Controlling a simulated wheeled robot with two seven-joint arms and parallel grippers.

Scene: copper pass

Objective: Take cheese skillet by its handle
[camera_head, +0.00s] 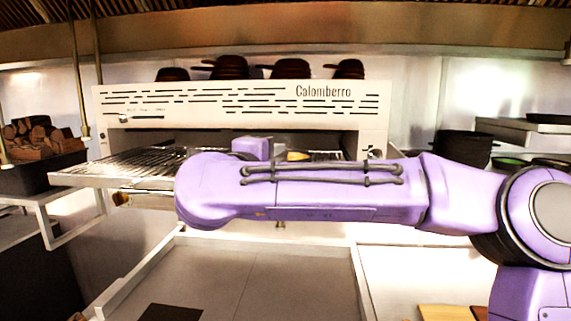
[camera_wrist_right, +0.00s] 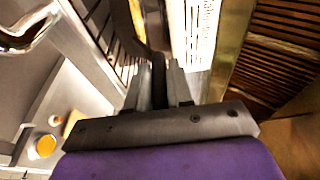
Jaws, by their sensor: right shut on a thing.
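In the right wrist view the dark handle (camera_wrist_right: 158,82) of the cheese skillet runs between the fingers of my right gripper (camera_wrist_right: 160,72), which is shut on it. The dark pan (camera_wrist_right: 154,22) continues past the fingertips toward the top edge, with a yellow strip (camera_wrist_right: 137,14) beside it that looks like cheese. In the head view a bit of yellow cheese (camera_head: 298,156) shows in the grill opening above my purple right arm. The arm hides the fingers and most of the skillet there. My left gripper is not in view.
The grill (camera_head: 240,100) labelled Calomberro has a wire rack (camera_head: 110,165) sticking out at left. Several dark pans (camera_head: 230,67) stand on its top. A wood box (camera_head: 40,170) is at left and a black pot (camera_head: 463,148) at right. A yellow-orange bowl (camera_wrist_right: 42,147) shows below.

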